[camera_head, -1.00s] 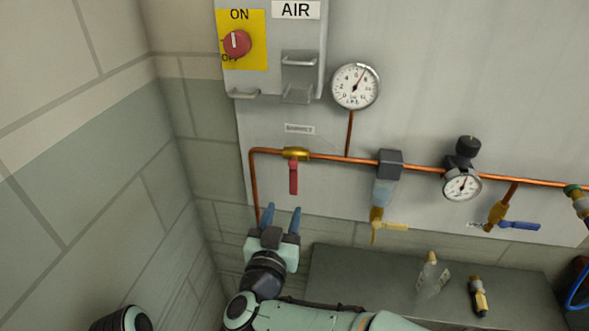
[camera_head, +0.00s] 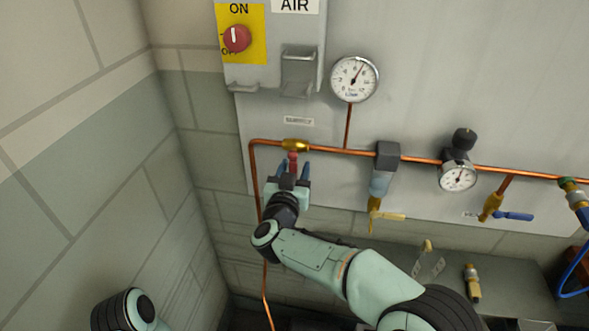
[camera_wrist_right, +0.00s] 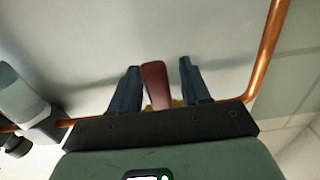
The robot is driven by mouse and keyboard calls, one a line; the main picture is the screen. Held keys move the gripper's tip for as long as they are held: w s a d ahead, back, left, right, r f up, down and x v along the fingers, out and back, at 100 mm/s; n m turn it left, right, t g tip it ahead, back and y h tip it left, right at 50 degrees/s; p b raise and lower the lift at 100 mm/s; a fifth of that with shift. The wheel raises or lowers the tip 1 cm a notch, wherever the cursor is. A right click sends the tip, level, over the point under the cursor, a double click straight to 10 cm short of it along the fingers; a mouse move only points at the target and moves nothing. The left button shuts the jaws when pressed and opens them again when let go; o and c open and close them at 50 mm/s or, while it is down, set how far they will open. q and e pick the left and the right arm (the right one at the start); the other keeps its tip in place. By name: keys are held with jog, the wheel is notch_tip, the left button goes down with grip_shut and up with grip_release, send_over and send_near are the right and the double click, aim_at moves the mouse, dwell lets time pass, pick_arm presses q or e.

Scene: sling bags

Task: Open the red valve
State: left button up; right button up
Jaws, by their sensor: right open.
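The red valve has a brass body (camera_head: 295,145) on the copper pipe, and its red handle (camera_head: 293,160) hangs straight down, across the pipe's run. My right gripper (camera_head: 294,168) is at the handle from below, open, with its blue fingers on either side of it. In the right wrist view the red handle (camera_wrist_right: 156,84) stands between the two open fingers (camera_wrist_right: 158,82), with a gap visible on both sides. The lower end of the handle is hidden by the gripper in the head view. My left gripper is not in view; only part of my left arm shows at bottom left.
The copper pipe (camera_head: 340,151) runs along the grey panel. To the right are a filter unit (camera_head: 381,185) with a yellow handle, a gauge with a black knob (camera_head: 458,177) and a blue-handled valve (camera_head: 514,216). A round gauge (camera_head: 354,79) is above. A block wall stands left.

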grip_shut()
